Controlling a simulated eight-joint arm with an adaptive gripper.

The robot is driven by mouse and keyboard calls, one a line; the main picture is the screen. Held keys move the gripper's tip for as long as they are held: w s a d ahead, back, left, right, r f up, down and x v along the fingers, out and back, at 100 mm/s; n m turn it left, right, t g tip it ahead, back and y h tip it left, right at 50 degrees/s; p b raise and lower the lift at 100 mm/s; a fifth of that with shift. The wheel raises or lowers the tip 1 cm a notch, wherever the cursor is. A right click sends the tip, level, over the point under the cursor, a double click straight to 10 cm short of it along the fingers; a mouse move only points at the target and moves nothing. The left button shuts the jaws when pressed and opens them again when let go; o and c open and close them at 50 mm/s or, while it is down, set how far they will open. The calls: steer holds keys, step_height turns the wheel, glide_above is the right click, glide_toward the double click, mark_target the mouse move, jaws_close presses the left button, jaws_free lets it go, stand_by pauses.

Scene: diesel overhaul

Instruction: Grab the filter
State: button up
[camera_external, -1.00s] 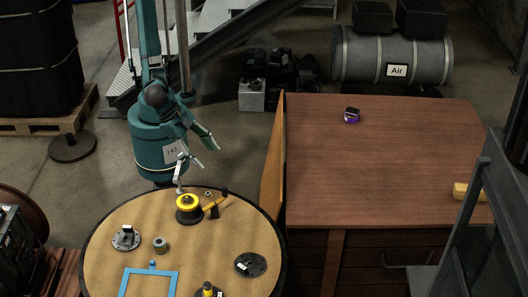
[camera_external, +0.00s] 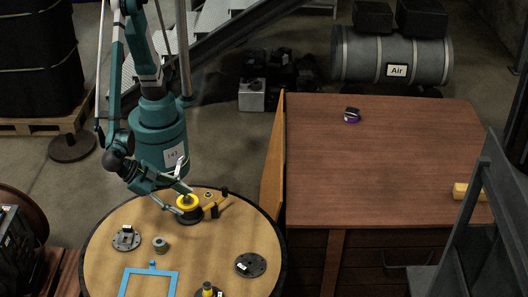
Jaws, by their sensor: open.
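No thing is clearly marked as the filter. A round yellow-and-black part (camera_external: 188,206) stands near the far edge of the round table; a small grey cylinder (camera_external: 160,244) stands left of the table's middle. My gripper (camera_external: 178,199) is open, low over the table's far left edge, with its fingers pointing right toward the yellow-and-black part. The fingertips overlap that part's left side in the picture; I cannot tell whether they touch it. A small purple-and-black object (camera_external: 352,116) sits on the brown desk, far from my gripper.
The round table (camera_external: 205,240) also holds a yellow-handled tool (camera_external: 213,205), a flange (camera_external: 126,239), a dark disc (camera_external: 250,264), a blue frame (camera_external: 125,283) and a second yellow-topped part (camera_external: 208,290). The brown desk (camera_external: 400,160) on the right is mostly clear.

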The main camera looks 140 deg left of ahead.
steer(key=n+t+y+b, duration=0.1)
steer(key=n, duration=0.1)
glide_above(155, 241)
steer(key=w+a, duration=0.2)
steer(key=a, duration=0.1)
steer(key=f, duration=0.7)
steer(key=shift+s+f, duration=0.2)
steer(key=shift+f, duration=0.15)
steer(key=shift+n+t+y, duration=0.7)
steer(key=shift+n, duration=0.1)
steer(key=s+d+f, duration=0.1)
steer(key=d+f, duration=0.1)
steer(key=s+d+f, duration=0.2)
steer(key=s+d+f+b, duration=0.1)
steer(key=d+f, duration=0.1)
steer(key=shift+s+d+f, duration=0.1)
steer(key=shift+s+f, duration=0.05)
steer(key=shift+f, duration=0.25)
steer(key=shift+s+d+f, duration=0.35)
steer(key=shift+f, duration=0.05)
steer(key=shift+a, duration=0.1)
steer(key=shift+b+x, duration=0.4)
steer(key=shift+x, duration=0.85)
steer(key=shift+w, duration=0.1)
steer(key=shift+b+x, duration=0.75)
steer(key=shift+x, duration=1.8)
